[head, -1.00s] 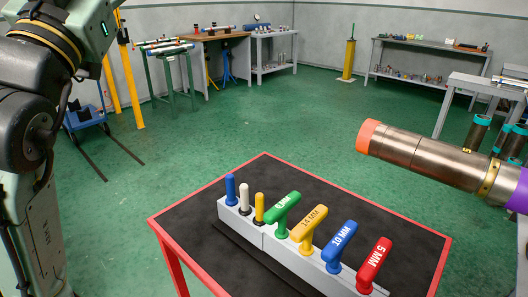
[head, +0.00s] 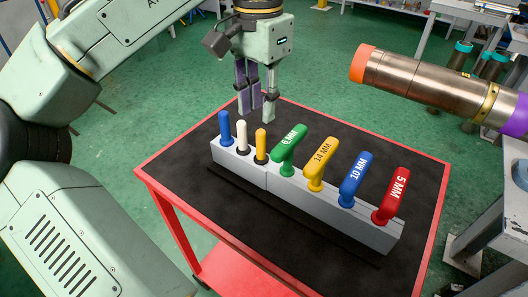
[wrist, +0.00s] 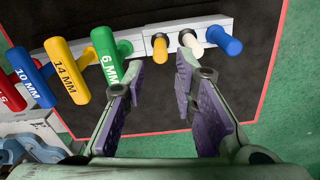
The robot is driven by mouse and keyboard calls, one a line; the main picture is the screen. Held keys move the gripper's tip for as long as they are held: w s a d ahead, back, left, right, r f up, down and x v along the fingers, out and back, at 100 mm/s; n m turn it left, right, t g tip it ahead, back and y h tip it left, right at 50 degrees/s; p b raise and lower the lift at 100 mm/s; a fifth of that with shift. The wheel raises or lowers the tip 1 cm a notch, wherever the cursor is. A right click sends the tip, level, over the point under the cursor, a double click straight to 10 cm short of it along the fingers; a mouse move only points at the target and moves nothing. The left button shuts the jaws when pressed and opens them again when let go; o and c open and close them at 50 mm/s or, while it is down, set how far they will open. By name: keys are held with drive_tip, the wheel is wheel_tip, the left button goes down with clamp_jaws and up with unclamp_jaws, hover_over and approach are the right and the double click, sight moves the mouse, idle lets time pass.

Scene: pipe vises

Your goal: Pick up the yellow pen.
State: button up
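The yellow pen (head: 261,144) stands upright in the grey holder block (head: 237,170), beside the white pen (head: 242,138) and next to the green-handled tool. In the wrist view the yellow pen (wrist: 160,48) lies ahead, between the lines of my two fingers. My gripper (head: 257,115) hangs pointing down above the far side of the table, behind the pens in the head view. It is open and empty, with a clear gap between its purple-padded fingers in the wrist view (wrist: 162,75). It appears apart from the pen.
The blue pen (head: 225,128) stands at the block's left end. Green (head: 289,142), yellow (head: 321,157), blue (head: 356,173) and red (head: 391,195) T-handled tools fill the rest. The black tabletop (head: 400,150) is clear around the block. A large pipe (head: 430,85) juts in at right.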

sight(261, 131)
wheel_tip(261, 131, down, 8)
drive_tip(key=shift+w+d+r, duration=0.1)
drive_tip(key=shift+w, duration=0.05)
idle(0.3)
clamp_jaws()
